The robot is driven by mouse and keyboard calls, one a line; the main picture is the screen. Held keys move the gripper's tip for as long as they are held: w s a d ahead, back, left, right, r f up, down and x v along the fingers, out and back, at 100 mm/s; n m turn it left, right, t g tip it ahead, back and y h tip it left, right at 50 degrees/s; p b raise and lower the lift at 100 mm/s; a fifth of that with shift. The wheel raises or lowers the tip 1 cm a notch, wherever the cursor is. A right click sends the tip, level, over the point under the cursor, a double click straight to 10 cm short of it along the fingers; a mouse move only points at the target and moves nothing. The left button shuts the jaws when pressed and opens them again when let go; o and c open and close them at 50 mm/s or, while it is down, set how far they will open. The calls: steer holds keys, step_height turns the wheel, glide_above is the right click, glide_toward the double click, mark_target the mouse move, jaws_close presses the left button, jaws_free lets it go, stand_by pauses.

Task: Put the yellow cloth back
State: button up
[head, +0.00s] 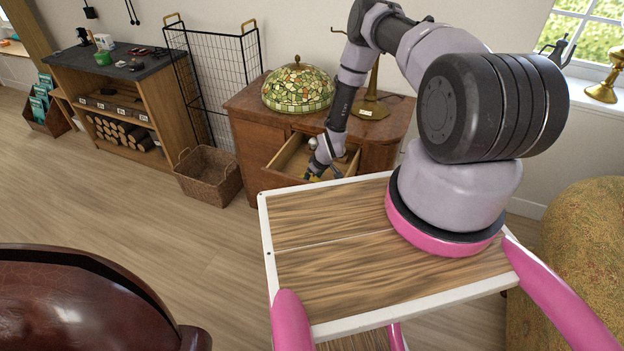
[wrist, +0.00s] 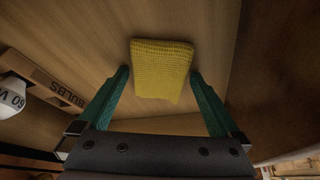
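The yellow cloth (wrist: 162,70) is a small folded, knitted-looking piece in the wrist view, over the wooden floor of an open drawer. My gripper (wrist: 160,75) has its two green fingers spread wide, one on each side of the cloth. The left finger is apart from the cloth; the right fingertip is close to its edge, and I cannot tell if they touch. In the head view my gripper (head: 318,174) reaches into the drawer (head: 290,158) of the brown cabinet, with a bit of yellow showing there. The cloth is mostly hidden in that view.
A bulb box (wrist: 45,77) and white bulb (wrist: 12,95) lie at the drawer's left in the wrist view. A stained-glass lampshade (head: 299,88) and lamp stand (head: 371,103) are on the cabinet (head: 246,103). A wicker basket (head: 208,177) stands left of it.

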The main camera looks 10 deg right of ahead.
steer(key=v, duration=1.1)
steer(key=shift+w, duration=0.25)
steer(key=shift+r, duration=0.25)
